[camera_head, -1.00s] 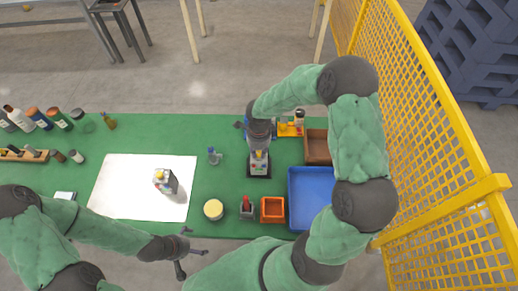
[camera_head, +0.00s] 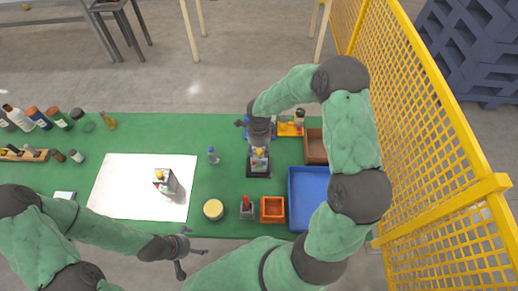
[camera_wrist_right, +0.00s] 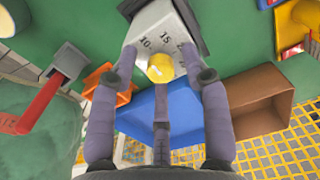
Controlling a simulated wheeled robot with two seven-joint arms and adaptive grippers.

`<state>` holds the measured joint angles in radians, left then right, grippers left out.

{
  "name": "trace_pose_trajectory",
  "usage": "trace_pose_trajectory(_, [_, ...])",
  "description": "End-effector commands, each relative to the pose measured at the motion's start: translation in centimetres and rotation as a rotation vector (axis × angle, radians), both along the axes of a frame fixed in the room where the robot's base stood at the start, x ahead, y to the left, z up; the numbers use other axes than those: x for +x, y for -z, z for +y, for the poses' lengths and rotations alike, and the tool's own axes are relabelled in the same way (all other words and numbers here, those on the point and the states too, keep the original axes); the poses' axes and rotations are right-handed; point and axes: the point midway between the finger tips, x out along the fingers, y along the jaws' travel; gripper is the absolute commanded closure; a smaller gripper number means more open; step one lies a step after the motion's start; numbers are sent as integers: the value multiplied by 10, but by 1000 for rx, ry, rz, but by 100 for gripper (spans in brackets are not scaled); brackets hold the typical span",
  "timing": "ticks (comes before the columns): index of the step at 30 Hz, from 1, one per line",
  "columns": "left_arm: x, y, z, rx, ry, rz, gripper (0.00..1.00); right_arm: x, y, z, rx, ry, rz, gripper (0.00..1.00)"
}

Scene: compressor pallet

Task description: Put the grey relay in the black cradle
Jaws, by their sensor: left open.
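A grey relay (camera_wrist_right: 160,28) with a yellow knob and dial numbers is between the fingers of my right gripper (camera_wrist_right: 157,55), which look closed on its sides. In the head view this relay (camera_head: 259,162) is below my right gripper (camera_head: 259,140), over or in the black cradle (camera_head: 259,175). The black cradle (camera_wrist_right: 196,12) also shows behind it in the wrist view. I cannot tell whether the relay is fully seated. My left gripper (camera_head: 188,253) is open and empty near the front table edge.
A similar grey block (camera_head: 166,182) stands on the white sheet (camera_head: 120,185). A blue tray (camera_head: 306,190), a brown box (camera_head: 316,146), an orange bin (camera_head: 272,210) and a yellow-topped jar (camera_head: 213,209) are close by. A yellow mesh fence (camera_head: 430,140) borders the right.

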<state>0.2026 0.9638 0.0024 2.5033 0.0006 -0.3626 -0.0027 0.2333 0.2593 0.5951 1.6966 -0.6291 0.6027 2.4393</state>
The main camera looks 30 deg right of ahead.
Motion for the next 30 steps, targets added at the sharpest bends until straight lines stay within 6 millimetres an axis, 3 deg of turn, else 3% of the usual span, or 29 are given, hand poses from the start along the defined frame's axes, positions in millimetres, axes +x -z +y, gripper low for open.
trace_pose_trajectory(8, [0, -6, 0, 0, 0, 0, 0, 0, -4, 0, 0, 0, 0, 52])
trace_pose_trajectory(21, [0, -7, 0, 0, 0, 0, 0, 1, -86, 0, -1, 1, -4, 52])
trace_pose_trajectory(30, [0, -8, 0, 0, 0, 0, 0, 0, -119, 0, -1, 0, -1, 52])
